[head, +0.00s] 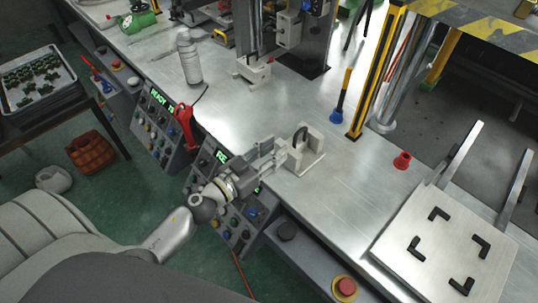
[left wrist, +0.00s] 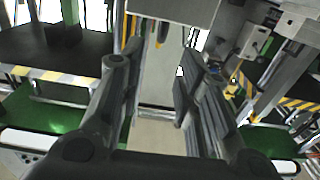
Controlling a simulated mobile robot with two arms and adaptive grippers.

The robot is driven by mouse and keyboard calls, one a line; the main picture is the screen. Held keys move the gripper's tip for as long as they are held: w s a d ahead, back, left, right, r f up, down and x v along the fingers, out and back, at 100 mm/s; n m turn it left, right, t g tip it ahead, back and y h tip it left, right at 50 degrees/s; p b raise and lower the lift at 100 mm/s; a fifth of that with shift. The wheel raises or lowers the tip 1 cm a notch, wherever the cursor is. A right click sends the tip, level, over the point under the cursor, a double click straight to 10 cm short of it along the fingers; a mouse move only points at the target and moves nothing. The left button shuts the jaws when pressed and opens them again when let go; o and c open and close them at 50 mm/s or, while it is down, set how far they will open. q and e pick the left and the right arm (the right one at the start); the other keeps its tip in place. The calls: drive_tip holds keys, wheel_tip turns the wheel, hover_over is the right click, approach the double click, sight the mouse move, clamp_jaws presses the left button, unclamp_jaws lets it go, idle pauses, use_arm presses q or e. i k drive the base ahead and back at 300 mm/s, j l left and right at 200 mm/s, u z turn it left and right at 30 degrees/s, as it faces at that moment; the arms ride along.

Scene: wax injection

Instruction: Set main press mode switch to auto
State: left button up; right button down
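Two sloped control panels with green displays line the table's front edge. The nearer control panel (head: 222,222) carries several knobs and buttons and is partly covered by my left arm. The farther control panel (head: 158,122) is clear of my arm. I cannot tell which knob is the main press mode switch. My left gripper (head: 272,158) is over the table edge, above and right of the nearer panel's display. In the left wrist view my left gripper (left wrist: 157,90) has its fingers apart with nothing held between them. My right gripper is not in view.
A pale block fixture (head: 308,160) stands on the metal table (head: 330,205), close beside my left gripper. A red-handled tool (head: 184,125) hangs between the panels.

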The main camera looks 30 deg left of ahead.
sight(237, 248)
drive_tip(key=u, duration=1.25)
